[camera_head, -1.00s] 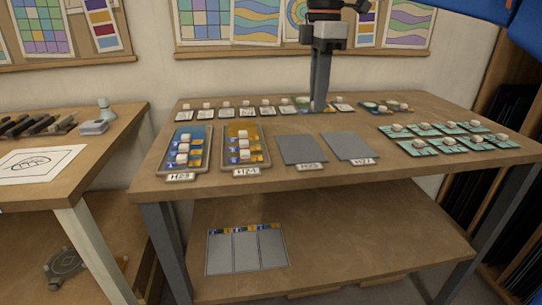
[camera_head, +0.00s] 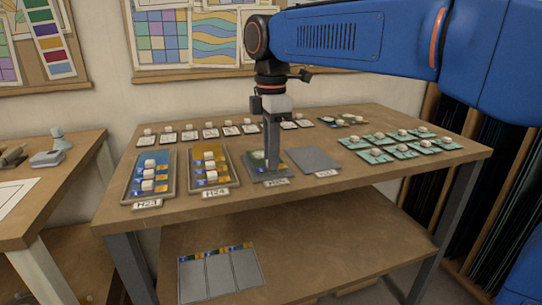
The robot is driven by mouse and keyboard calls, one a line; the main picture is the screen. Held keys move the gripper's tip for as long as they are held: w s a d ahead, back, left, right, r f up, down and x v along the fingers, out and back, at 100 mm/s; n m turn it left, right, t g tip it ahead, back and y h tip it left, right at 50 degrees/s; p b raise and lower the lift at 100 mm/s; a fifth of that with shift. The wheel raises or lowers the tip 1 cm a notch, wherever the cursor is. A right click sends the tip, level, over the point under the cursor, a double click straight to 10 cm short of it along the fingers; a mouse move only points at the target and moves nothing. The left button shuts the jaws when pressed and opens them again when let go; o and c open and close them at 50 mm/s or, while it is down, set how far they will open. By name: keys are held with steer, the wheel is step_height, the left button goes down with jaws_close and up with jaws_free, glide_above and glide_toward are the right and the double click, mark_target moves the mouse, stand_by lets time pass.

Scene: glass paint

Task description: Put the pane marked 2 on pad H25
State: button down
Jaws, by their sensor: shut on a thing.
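My gripper (camera_head: 271,178) points straight down over the third pad from the left, the grey pad with a label that reads like H25 (camera_head: 280,182).
Trays H23 (camera_head: 126,197) and H24 (camera_head: 234,184) on the left hold panes with white knobs. A bare grey pad (camera_head: 315,160) lies to the right. A row of white cards with knobs (camera_head: 212,133) runs behind. Several green cards (camera_head: 375,156) lie at the right.

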steer(key=shift+f, duration=0.25)
steer(key=shift+f, duration=0.15)
steer(key=c, duration=1.7)
jaws_free()
steer(key=shift+o, duration=0.2)
step_height(320, 180, up, 12)
steer(key=s+d+f+m+t, duration=0.1)
steer(key=s+d+f+m, duration=0.15)
steer(key=d, duration=0.25)
steer(key=s+d+f+m, duration=0.1)
steer(key=d+f+m, duration=0.2)
steer(key=d, duration=0.2)
steer(key=s+d+f+m+t, duration=0.2)
steer(key=s+d+f+m, duration=0.6)
steer(key=f, duration=0.4)
steer(key=s+d+f+m+t, duration=0.1)
steer(key=s+d+f+m, duration=0.6)
steer(key=f, duration=0.6)
steer(key=shift+s+d+f+m+t, duration=0.25)
steer(key=shift+s+d+m+t, duration=0.15)
steer(key=shift+s+d, duration=0.65)
